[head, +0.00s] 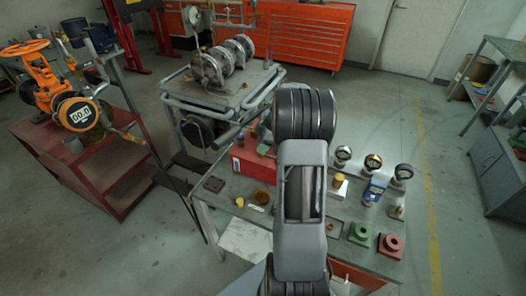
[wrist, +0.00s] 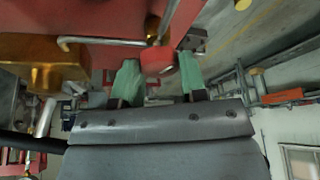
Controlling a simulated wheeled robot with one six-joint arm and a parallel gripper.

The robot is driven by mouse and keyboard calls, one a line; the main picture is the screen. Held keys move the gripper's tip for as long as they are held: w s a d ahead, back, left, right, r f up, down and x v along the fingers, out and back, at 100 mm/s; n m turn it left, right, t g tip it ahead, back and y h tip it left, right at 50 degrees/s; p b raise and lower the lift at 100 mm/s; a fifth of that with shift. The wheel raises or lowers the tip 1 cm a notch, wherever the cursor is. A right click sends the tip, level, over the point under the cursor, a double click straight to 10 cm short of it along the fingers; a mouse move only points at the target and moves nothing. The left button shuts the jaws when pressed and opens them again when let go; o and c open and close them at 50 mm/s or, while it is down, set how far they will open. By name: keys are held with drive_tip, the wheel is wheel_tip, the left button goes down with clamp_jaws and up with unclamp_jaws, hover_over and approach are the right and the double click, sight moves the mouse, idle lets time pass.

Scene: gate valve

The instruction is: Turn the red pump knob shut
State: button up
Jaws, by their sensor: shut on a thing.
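The red knob (wrist: 157,60) shows in the wrist view at the top middle, a short round piece with a lighter end face. My gripper (wrist: 158,80) has one green fingertip on each side of it and is shut on the knob. A red body (wrist: 100,18) lies just beyond, with a brass-coloured block (wrist: 45,60) and a thin metal rod (wrist: 105,41) on the left. In the head view, my arm covers the middle of the picture and hides the gripper and the knob. I cannot tell the knob's turn angle.
In the head view, a grey workbench (head: 225,207) holds a red box (head: 252,163), several gauges (head: 373,162), a green block (head: 360,233) and a red block (head: 390,245). A red cart (head: 125,183) with an orange valve (head: 45,80) stands left. Open floor lies at right.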

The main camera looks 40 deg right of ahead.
drive_tip(key=m+t+h+b, duration=0.1)
drive_tip(key=m+b, duration=0.2)
drive_tip(key=shift+f+m, duration=0.1)
drive_tip(key=shift+m, duration=0.3)
drive_tip(key=m+h+b, duration=0.1)
drive_tip(key=m+b, duration=0.1)
drive_tip(key=m, duration=0.1)
drive_tip(key=shift+a+m+t, duration=0.15)
drive_tip(key=shift+m+t, duration=0.15)
drive_tip(key=shift+t, duration=0.1)
drive_tip(key=m, duration=0.1)
drive_tip(key=m+h+b, duration=0.1)
drive_tip(key=m, duration=0.1)
drive_tip(key=shift+r+h, duration=0.25)
drive_tip(key=shift+h, duration=0.05)
drive_tip(key=shift+a+m+h, duration=0.1)
drive_tip(key=shift+m+h, duration=0.5)
drive_tip(key=shift+m, duration=1.4)
drive_tip(key=o, duration=0.9)
drive_tip(key=shift+f, duration=0.1)
drive_tip(key=v, duration=1.4)
drive_tip(key=shift+a+p, duration=0.1)
drive_tip(key=shift+p, duration=0.25)
